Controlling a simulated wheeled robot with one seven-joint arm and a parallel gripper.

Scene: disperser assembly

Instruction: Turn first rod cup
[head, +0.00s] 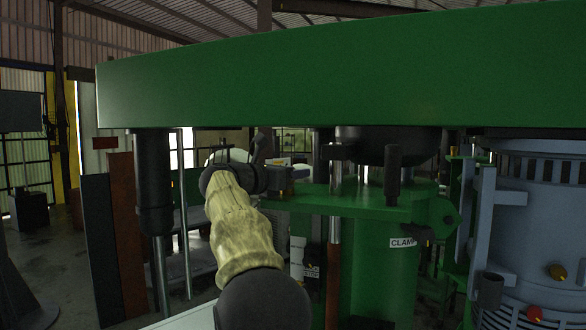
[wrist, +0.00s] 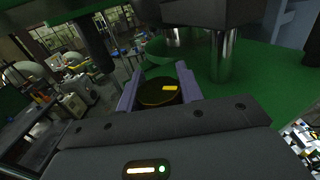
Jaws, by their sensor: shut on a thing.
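My gripper (wrist: 158,88) is shut on a dark round rod cup (wrist: 152,97) with a yellow mark on its top. The two purple-grey fingers lie on either side of the cup in the wrist view. In the head view my gripper (head: 287,178) reaches in from the left at the end of the green machine arm (head: 352,203), below the big green beam (head: 330,75). The cup cannot be made out there. A shiny steel rod (head: 337,172) stands just right of the gripper; a steel rod (wrist: 222,55) also shows in the wrist view.
A dark cylinder with a rod (head: 153,185) hangs under the beam at left. A black upright handle (head: 392,175) and the green column with a CLAMP label (head: 402,242) stand right of my gripper. A blue-grey motor (head: 545,215) is farther right. The beam closes off the space above.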

